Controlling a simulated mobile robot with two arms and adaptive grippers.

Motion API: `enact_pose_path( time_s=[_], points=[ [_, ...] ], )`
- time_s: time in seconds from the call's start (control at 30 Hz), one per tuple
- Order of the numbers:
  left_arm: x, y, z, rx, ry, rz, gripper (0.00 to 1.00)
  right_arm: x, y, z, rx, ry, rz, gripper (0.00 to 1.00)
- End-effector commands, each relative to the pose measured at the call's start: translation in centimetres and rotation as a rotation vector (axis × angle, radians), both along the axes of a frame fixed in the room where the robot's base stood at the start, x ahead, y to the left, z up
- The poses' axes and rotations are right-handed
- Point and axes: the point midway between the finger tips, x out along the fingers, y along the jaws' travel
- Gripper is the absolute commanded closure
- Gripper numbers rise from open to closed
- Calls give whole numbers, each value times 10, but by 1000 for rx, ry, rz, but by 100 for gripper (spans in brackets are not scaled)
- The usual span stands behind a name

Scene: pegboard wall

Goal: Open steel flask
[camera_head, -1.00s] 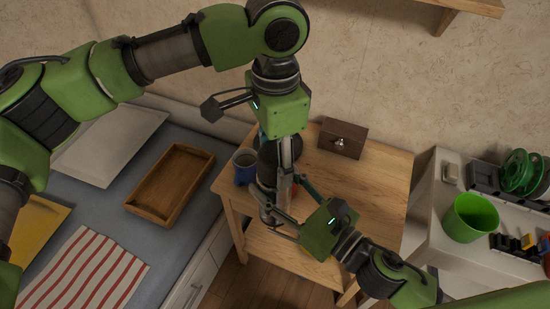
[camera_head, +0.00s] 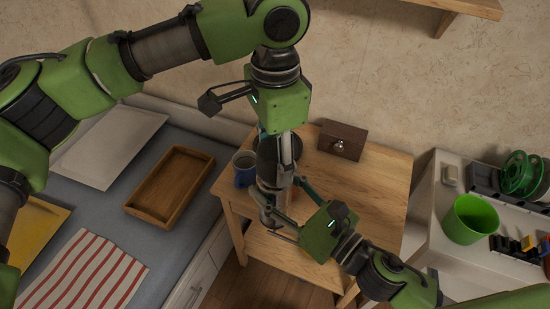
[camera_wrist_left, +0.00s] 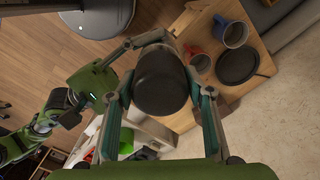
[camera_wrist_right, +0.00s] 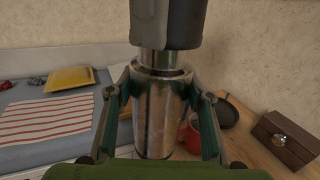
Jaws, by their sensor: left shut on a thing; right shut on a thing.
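The steel flask stands upright between my two grippers, held off to the side of the small wooden table. Its shiny body (camera_wrist_right: 158,120) shows in the right wrist view, with my right gripper (camera_wrist_right: 162,88) shut around it. Its dark cap (camera_wrist_right: 167,22) is above, with a narrower steel neck (camera_wrist_right: 158,60) bare between cap and body. In the left wrist view the cap (camera_wrist_left: 160,85) fills the space between the fingers of my left gripper (camera_wrist_left: 158,70), which is shut on it. In the head view the fingers partly hide the flask.
The wooden table (camera_head: 375,185) bears a blue mug (camera_head: 244,175), a red mug (camera_wrist_right: 191,138), a dark round plate (camera_wrist_left: 238,66) and a wooden box (camera_head: 342,140). A brown tray (camera_head: 170,185) lies on the left counter. A green bucket (camera_head: 470,220) stands at right.

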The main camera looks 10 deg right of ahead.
Motion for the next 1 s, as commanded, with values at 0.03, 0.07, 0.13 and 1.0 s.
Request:
enact_pose_path(
  time_s=[0.03,0.07,0.13,1.0],
  points=[
    [0,0,3,-1,0,0,78,0,0,3,2,-6,1,100],
    [0,0,4,-1,0,0,78,0,0,3,2,-6,1,100],
    [0,0,6,-1,0,0,78,0,0,3,2,-6,1,100],
    [-1,0,48,1,1,-1,78,0,1,6,4,-11,3,100]
  ],
)
